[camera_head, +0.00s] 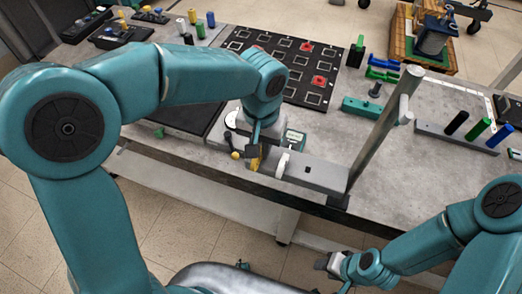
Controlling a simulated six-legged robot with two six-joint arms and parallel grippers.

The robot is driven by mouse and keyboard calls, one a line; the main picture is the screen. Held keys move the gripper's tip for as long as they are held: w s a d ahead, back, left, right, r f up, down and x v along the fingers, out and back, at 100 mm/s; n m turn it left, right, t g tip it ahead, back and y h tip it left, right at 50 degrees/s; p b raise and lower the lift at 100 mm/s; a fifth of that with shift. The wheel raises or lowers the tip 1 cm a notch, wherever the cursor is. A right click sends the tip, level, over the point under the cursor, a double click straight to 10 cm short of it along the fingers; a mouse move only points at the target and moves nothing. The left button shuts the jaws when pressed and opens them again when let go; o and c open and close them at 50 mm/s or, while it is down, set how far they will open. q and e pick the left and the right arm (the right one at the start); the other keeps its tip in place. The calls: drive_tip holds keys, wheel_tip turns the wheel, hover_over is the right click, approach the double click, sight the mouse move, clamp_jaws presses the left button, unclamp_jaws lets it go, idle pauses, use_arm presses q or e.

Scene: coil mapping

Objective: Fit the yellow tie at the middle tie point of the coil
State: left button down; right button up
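My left gripper (256,150) points down at the front edge of the grey bench, its fingers small and partly hidden by the wrist. A yellow piece (255,164), which looks like the yellow tie, is right at its fingertips; whether they grip it is unclear. A white round part (283,163), possibly the coil, stands just right of it, by a long grey block (315,174). The middle tie point cannot be made out. My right gripper (326,263) is low at the right, in front of the bench and away from these parts; its finger opening is unclear.
A grey post (385,125) rises right of the block. A dark board (290,70) with squares and red pieces lies behind. Green parts (382,73) and a rack with black, green and blue cylinders (478,130) stand right. Bare bench (420,180) lies right of the post.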

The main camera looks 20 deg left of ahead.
use_arm(q)
drive_tip(key=shift+d+r, duration=0.1)
drive_tip(key=shift+d, duration=0.05)
drive_tip(key=shift+r+p, duration=0.3)
drive_tip(key=shift+r, duration=0.3)
drive_tip(key=shift+r+p, duration=0.25)
drive_tip(key=shift+p, duration=0.2)
wheel_tip(320, 180, up, 4)
drive_tip(key=p, duration=0.3)
drive_tip(key=shift+f, duration=0.25)
drive_tip(key=shift+f, duration=0.1)
